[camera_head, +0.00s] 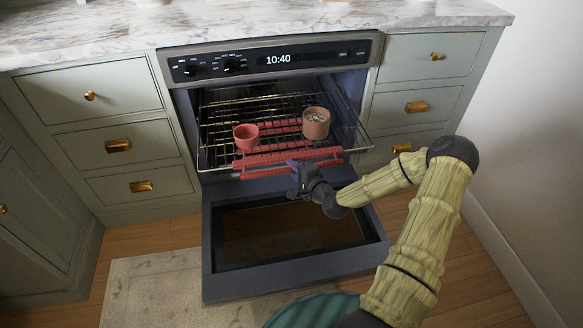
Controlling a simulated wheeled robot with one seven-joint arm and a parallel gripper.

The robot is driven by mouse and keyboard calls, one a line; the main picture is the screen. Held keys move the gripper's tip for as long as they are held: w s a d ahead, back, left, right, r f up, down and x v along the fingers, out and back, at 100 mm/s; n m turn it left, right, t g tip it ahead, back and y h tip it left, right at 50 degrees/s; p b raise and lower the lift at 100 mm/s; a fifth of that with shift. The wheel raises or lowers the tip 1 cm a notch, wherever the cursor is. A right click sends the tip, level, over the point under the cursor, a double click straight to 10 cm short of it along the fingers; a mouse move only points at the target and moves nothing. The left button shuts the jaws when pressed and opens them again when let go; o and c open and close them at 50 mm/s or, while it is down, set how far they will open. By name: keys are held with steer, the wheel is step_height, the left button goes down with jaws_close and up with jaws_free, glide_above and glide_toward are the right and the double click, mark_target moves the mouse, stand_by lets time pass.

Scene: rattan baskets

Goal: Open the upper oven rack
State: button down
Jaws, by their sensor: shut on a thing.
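The upper oven rack (212,160) is a wire rack that sticks out of the oven's front, over the lowered oven door (222,283). Red guards (320,153) run along its front edge. A small red cup (246,137) and a larger brownish pot (316,123) with pale contents stand on the rack. My gripper (293,172) is at the middle of the rack's front edge, shut on it at the red guard. The gripper's body partly hides the contact.
Sage cabinets with gold handles flank the oven, with drawers on the left (90,83) and right (428,57). A marble counter (250,22) lies above. A pale rug (150,285) covers floor at front left. A white wall (545,150) stands on the right.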

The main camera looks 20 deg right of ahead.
steer(key=c, duration=1.3)
jaws_free()
steer(key=shift+s+d, duration=0.2)
steer(key=shift+s, duration=0.1)
steer(key=p+v, duration=0.3)
steer(key=v, duration=1.3)
steer(key=shift+s, duration=0.35)
steer(key=shift+r, duration=0.1)
